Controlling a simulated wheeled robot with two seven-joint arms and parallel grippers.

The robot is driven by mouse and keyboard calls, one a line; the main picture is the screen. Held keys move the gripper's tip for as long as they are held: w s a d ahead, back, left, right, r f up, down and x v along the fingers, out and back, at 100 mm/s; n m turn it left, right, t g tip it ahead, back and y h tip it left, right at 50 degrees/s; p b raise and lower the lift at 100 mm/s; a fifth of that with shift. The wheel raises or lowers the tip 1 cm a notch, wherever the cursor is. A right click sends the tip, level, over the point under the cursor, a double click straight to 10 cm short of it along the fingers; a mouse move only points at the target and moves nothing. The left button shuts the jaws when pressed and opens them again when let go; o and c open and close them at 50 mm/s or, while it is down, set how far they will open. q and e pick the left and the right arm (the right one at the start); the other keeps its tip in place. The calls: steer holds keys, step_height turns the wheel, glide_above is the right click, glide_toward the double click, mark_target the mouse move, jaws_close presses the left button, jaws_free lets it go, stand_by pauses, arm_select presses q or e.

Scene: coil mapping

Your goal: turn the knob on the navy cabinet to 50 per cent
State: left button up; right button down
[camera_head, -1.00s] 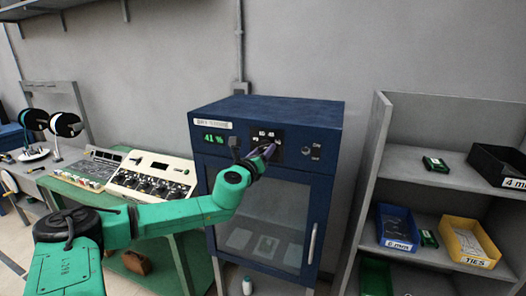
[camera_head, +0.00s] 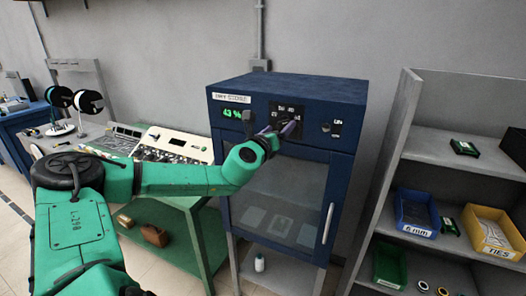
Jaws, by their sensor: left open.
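The navy cabinet (camera_head: 230,125) stands against the wall with a glass door below its top panel. A green display (camera_head: 232,114) on its panel seems to read 43 %. The dark knob plate (camera_head: 287,109) with white scale marks is to the right of the display. My left gripper (camera_head: 286,127) is at this plate, its fingers open at the knob. The fingers largely hide the knob, so I cannot tell its pointer angle or whether they touch it. My right gripper is out of view.
A small switch (camera_head: 335,129) sits right of the knob plate, and a door handle (camera_head: 328,223) runs below it. A control console (camera_head: 172,145) on a green bench is at left. Grey shelves (camera_head: 450,150) with a blue bin (camera_head: 416,213) and a yellow bin (camera_head: 490,235) stand at right.

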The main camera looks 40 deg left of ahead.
arm_select(q)
steer(key=b+v, duration=0.5)
steer(key=v, duration=0.7)
steer(key=shift+d, duration=0.15)
steer(key=shift+f, duration=0.1)
